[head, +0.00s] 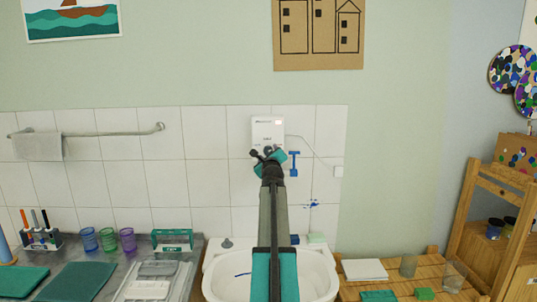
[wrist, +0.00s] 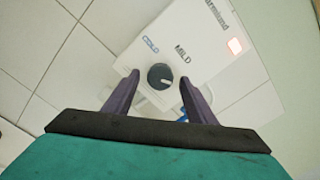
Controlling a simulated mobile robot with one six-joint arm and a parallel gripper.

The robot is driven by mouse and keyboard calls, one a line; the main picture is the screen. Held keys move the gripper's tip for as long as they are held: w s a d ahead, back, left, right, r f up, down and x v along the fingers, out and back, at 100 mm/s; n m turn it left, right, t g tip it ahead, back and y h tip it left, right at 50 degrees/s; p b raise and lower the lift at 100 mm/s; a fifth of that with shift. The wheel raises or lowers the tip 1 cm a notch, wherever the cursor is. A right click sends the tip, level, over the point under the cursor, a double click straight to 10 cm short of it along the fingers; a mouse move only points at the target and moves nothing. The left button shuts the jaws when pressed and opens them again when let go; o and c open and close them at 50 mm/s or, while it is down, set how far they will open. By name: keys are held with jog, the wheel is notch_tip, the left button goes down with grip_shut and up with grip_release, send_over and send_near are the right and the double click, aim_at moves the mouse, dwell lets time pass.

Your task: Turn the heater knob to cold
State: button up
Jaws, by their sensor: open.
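The white heater (head: 267,127) is mounted on the tiled wall above the sink, with a small red light at its upper right. In the wrist view the heater (wrist: 205,45) fills the upper middle, tilted. Its dark round knob (wrist: 160,76) has a light pointer mark, with "COLD" in blue and "MILD" in black printed beside it. My gripper (wrist: 158,80) is open, with one finger on each side of the knob in the picture. I cannot tell whether the fingers touch it. In the head view my gripper (head: 268,154) is at the heater's lower edge and hides the knob.
A white sink (head: 218,283) is below my arm. A blue wall-hung tool (head: 294,163) is just right of my gripper. A towel rail (head: 110,131) is on the left wall. Cups (head: 108,239) stand on the left counter, and a wooden table (head: 395,285) is at right.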

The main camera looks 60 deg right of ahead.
jog(key=c, duration=1)
jog(key=shift+c, duration=0.2)
jog(key=shift+n, duration=0.3)
jog(key=n+b, duration=0.3)
jog(key=shift+f+n, duration=0.15)
jog(key=shift+n, duration=0.25)
jog(key=n+b, duration=0.4)
jog(key=n, duration=0.2)
jog(key=shift+n, duration=0.3)
jog(key=n+b, duration=0.5)
jog(key=n, duration=0.2)
jog(key=n+b, duration=0.1)
jog(key=n, duration=0.1)
jog(key=n+b, duration=0.1)
jog(key=n, duration=0.1)
jog(key=n+b, duration=0.1)
jog(key=n, duration=0.1)
jog(key=shift+w+r, duration=0.1)
jog(key=shift+r, duration=0.15)
